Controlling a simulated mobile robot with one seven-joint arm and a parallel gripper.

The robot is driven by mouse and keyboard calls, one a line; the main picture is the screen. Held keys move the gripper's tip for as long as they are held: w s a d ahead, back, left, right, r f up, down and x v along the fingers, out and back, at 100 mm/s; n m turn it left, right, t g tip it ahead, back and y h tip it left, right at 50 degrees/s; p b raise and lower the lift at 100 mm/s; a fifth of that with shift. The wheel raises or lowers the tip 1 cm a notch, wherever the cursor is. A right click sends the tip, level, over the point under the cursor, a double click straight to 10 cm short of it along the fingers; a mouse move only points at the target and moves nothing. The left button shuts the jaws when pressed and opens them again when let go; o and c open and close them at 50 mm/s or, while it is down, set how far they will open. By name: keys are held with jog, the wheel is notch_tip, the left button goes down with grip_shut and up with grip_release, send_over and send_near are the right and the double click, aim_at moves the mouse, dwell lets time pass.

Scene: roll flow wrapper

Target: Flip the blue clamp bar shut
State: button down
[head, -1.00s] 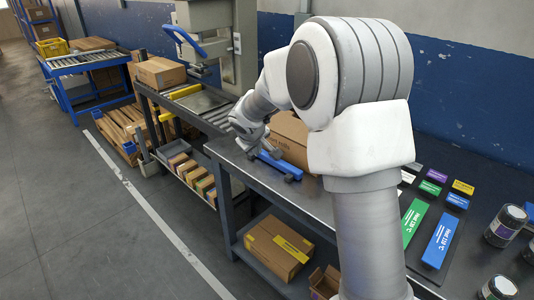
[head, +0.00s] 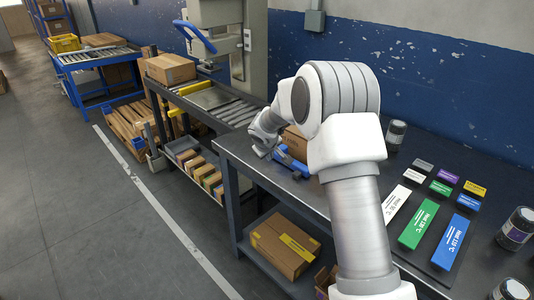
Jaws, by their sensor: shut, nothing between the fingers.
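A blue bar (head: 290,160), which looks like the clamp bar, lies low on the dark bench beside a cardboard box (head: 295,139). My arm and gripper hide part of it, so I cannot tell whether it is raised or down. My gripper (head: 262,153) is at the left end of the blue bar, close above the bench. It is shut with nothing in it. I cannot tell whether it touches the bar.
A machine with a blue lever (head: 195,38) stands behind a roller conveyor (head: 238,112) at the back left. Coloured label strips (head: 417,224) and dark jars (head: 516,228) lie on the bench at right. The floor at left is clear.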

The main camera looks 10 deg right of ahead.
aim_at(285, 146)
jog(key=shift+w+d+r, duration=0.1)
jog(key=shift+w+d, duration=0.35)
jog(key=shift+d, duration=0.25)
jog(key=shift+w+d+r, duration=0.1)
jog(key=shift+w+d, duration=0.3)
jog(key=shift+d, duration=0.25)
jog(key=shift+w+d+r+p, duration=0.1)
jog(key=shift+w+d+p, duration=0.15)
jog(key=shift+p, duration=0.15)
jog(key=w+d+p, duration=0.1)
jog(key=d, duration=0.1)
jog(key=shift+w+d+p, duration=0.35)
jog(key=shift+w+p, duration=0.05)
jog(key=shift+d, duration=0.15)
jog(key=shift+d, duration=0.1)
